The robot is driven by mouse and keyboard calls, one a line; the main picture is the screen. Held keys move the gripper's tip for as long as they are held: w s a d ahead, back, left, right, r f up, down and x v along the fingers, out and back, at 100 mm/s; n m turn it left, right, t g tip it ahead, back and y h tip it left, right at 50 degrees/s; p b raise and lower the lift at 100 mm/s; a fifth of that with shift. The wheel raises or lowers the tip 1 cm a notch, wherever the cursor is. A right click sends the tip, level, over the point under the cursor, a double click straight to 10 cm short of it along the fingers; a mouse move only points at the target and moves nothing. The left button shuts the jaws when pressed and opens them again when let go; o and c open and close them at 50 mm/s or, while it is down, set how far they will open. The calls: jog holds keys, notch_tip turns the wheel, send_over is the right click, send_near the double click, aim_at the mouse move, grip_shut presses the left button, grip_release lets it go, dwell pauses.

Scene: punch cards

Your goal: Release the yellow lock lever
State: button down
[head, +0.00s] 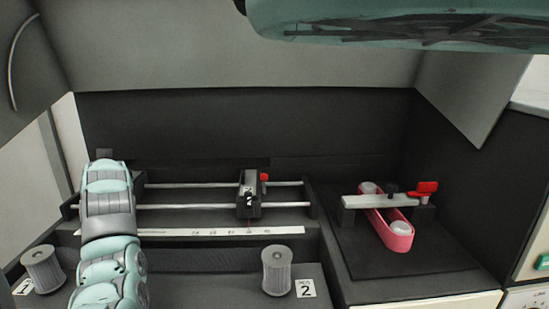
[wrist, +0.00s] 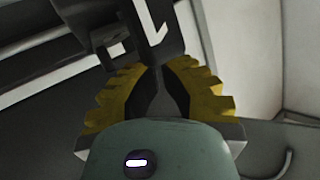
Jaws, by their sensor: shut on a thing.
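In the wrist view, my gripper (wrist: 158,68) has its two yellow, stepped-edge fingers drawn together at the tips. They are shut on a dark part (wrist: 138,38) with a white angled mark, at the top of the picture. I cannot make out a separate yellow lock lever there; the fingertips hide the contact. In the head view, my arm reaches over the left end of the rail unit and hides my gripper. A black carriage (head: 249,203) with a red knob (head: 264,177) sits on two silver rails (head: 205,206), right of my arm.
A white scale strip (head: 190,232) runs before the rails. Ribbed grey cylinders stand at left (head: 43,270) and middle (head: 277,271). A pink belt (head: 388,229) lies under a grey bar with a red handle (head: 424,190) at right. Dark walls enclose the bench.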

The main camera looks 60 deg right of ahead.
jog(key=w+d+g+y, duration=0.1)
jog(key=d+m+g+y+b, duration=0.1)
jog(key=shift+w+d+r+m+g, duration=0.3)
jog(key=shift+w+d+r, duration=0.05)
jog(key=shift+w+r, duration=0.05)
jog(key=shift+w+d+f+g+y+b, duration=0.1)
jog(key=shift+w+d+g+y+b, duration=0.15)
jog(key=shift+g+y+b, duration=0.2)
jog(key=shift+w+d, duration=0.1)
jog(key=shift+d, duration=0.05)
jog(key=shift+r, duration=0.8)
jog(key=shift+r, duration=0.15)
